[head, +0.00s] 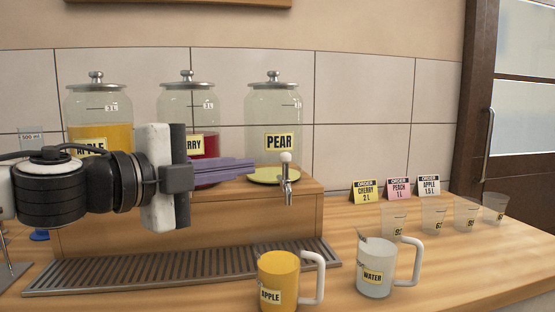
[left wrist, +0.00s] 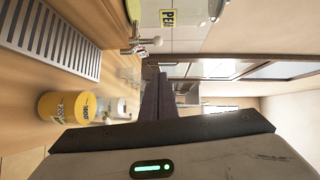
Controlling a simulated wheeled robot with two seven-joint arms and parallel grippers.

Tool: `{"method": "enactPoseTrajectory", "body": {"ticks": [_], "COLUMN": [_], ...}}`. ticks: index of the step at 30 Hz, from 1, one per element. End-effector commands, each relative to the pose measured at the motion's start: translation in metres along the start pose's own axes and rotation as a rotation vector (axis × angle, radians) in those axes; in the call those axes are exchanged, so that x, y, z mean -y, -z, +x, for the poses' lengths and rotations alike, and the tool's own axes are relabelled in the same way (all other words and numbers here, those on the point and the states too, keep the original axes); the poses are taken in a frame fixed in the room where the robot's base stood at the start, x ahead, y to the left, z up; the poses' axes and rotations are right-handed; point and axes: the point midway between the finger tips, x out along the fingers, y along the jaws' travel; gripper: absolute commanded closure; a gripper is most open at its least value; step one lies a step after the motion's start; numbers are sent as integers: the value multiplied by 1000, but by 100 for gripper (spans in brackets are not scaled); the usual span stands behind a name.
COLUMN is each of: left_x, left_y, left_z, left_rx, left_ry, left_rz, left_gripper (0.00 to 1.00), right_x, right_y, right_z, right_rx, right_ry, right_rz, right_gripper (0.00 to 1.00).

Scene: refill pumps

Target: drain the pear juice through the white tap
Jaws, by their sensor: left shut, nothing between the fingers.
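The pear jar (head: 272,110) is a clear glass dispenser on the wooden stand, labelled PEAR; only a thin yellow-green layer shows at its bottom. The tap with the white knob (head: 287,172) is on the stand front below this jar, and it also shows in the left wrist view (left wrist: 148,42). My left gripper (head: 250,167) is shut and empty, its purple fingers pointing right, just left of the white-knobbed tap. In the left wrist view its dark fingers (left wrist: 156,95) are together. I cannot tell whether they touch the tap. My right gripper is not in view.
The apple jar (head: 98,108) and cherry jar (head: 187,102) stand left of the pear jar, partly behind my arm. A slatted drip tray (head: 180,266) runs below. The apple jug (head: 277,280) and water jug (head: 375,272) stand in front. Several small cups (head: 434,218) and order cards (head: 397,190) are right.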

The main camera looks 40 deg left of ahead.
Motion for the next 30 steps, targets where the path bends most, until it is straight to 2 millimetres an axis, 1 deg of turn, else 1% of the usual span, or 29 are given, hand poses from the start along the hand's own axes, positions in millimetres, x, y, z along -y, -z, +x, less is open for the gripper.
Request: {"method": "enactPoseTrajectory", "body": {"ticks": [1, 8, 10, 19, 25, 27, 30], "left_x": [3, 6, 0, 0, 3, 2, 2], "left_y": [1, 3, 2, 1, 3, 1, -13], "left_z": [3, 22, 33, 72, 92, 98, 110], "left_rx": [-3, -7, -6, -2, -6, 0, 3], "left_ry": [-2, -3, -5, -4, -4, -3, -2], "left_rz": [-3, -7, -4, -5, -8, -9, -6], "left_gripper": [100, 100, 100, 100, 100, 100, 100], "right_x": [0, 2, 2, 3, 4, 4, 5], "right_y": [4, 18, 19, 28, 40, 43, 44], "right_z": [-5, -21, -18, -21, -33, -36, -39], "right_rx": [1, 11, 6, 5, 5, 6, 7], "right_ry": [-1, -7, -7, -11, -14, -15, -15], "right_rz": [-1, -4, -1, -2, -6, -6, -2], "right_gripper": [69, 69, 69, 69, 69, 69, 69]}}
